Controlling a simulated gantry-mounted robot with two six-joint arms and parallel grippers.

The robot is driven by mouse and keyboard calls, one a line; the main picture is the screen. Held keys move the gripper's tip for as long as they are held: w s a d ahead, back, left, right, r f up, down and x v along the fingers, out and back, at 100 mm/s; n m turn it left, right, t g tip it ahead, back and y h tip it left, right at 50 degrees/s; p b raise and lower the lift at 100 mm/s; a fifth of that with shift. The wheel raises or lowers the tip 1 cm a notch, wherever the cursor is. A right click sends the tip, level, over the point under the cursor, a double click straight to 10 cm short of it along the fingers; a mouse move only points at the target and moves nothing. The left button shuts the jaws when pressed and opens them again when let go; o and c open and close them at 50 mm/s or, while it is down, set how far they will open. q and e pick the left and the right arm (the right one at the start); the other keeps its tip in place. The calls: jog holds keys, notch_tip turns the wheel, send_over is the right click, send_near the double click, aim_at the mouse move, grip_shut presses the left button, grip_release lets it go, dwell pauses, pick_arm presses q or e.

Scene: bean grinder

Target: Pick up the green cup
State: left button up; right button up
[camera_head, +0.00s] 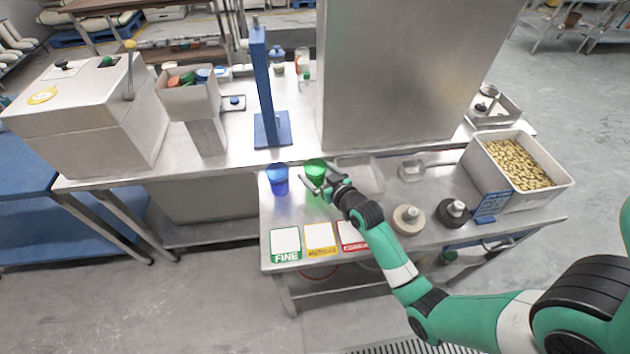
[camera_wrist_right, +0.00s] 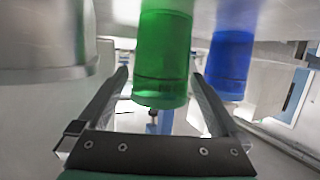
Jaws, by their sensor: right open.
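The green cup (camera_head: 315,169) stands on the steel table in the head view, to the right of the blue cup (camera_head: 278,180). My right gripper (camera_head: 322,187) is at the near side of the green cup and partly covers it. In the right wrist view the green cup (camera_wrist_right: 163,60) shows ahead between the two open fingers of my right gripper (camera_wrist_right: 160,90). The blue cup (camera_wrist_right: 231,62) shows there beyond the right finger. I cannot tell whether a finger touches the green cup. My left gripper is not in view.
FINE (camera_head: 285,244), yellow (camera_head: 321,239) and red (camera_head: 352,236) cards lie at the table's front left. A clear tray (camera_head: 361,177) is right of the green cup. A bin of beans (camera_head: 515,172) stands at the right. A blue post (camera_head: 264,90) rises behind the cups.

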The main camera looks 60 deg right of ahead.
jog(key=shift+w+d+f, duration=0.25)
jog(key=shift+w+d, duration=0.1)
jog(key=shift+w, duration=0.15)
jog(key=shift+c, duration=0.3)
jog(key=c, duration=1.1)
jog(key=shift+r+p, duration=0.35)
jog(key=shift+r, duration=0.2)
notch_tip(320, 180, up, 3)
jog(key=shift+f+p, duration=0.1)
jog(key=shift+p, duration=0.8)
jog(key=s+a+r+p, duration=0.6)
jog(key=s+a+r, duration=0.2)
jog(key=s, duration=0.3)
jog(key=shift+s+a+r, duration=0.2)
jog(key=shift+r, duration=0.4)
